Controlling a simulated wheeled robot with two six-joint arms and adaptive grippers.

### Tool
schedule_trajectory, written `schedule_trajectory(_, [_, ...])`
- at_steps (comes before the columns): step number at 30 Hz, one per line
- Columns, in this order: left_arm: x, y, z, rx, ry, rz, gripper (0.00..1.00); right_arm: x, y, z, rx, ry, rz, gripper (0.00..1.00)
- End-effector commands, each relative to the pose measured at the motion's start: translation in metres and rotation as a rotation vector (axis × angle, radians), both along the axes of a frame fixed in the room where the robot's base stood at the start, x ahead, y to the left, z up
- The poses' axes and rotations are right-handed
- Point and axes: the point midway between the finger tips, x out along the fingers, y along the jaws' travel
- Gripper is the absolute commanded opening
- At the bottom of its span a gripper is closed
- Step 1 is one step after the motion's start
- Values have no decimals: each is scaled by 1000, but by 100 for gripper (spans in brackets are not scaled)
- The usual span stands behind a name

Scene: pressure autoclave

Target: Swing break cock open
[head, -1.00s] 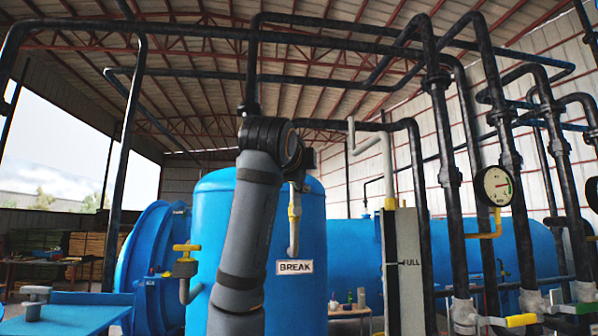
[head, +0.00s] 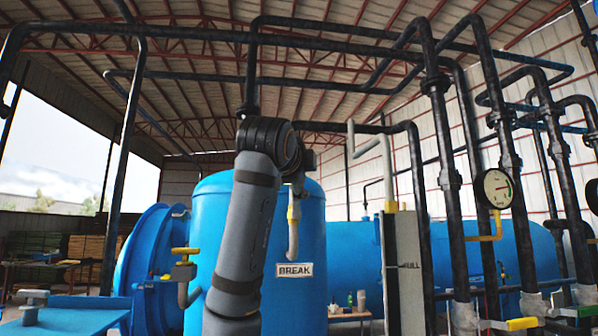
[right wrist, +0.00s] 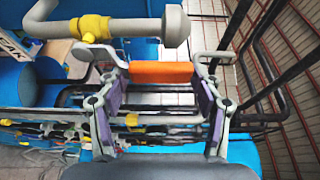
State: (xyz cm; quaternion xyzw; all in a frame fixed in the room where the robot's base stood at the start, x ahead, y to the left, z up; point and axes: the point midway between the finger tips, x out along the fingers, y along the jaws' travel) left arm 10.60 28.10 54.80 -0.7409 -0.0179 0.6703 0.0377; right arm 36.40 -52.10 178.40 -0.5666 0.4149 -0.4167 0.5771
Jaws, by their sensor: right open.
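The break cock shows in the head view as a grey pipe with a yellow fitting (head: 293,211) above the BREAK sign (head: 295,270) on the blue vessel. In the right wrist view its yellow fitting (right wrist: 90,28) and the pipe's flanged end (right wrist: 175,27) are at the top. An orange bar (right wrist: 162,72) appears between the fingers of my right gripper (right wrist: 155,66), which is open. I cannot tell if the fingers touch the bar. In the head view my right arm stands in front of the vessel and hides most of this gripper. My left gripper is not in view.
The blue vessel (head: 215,215) fills the middle. A gauge (head: 495,188) and black vertical pipes (head: 447,175) stand at the right. A yellow-handled valve (head: 185,262) is left of my arm. Black pipes run overhead.

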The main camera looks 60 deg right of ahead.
Motion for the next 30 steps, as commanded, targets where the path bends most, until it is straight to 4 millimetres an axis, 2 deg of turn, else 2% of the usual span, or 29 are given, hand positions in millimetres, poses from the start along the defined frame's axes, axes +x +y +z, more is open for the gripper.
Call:
schedule_trajectory(9, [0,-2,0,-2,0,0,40,-22,71,1,-2,-5,7,66])
schedule_trajectory(13, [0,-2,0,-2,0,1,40,-30,93,1,0,-4,4,66])
schedule_trajectory(18, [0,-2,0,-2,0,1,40,-35,104,1,1,-4,1,66])
schedule_trajectory(30, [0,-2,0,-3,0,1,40,-35,105,0,2,-3,0,66])
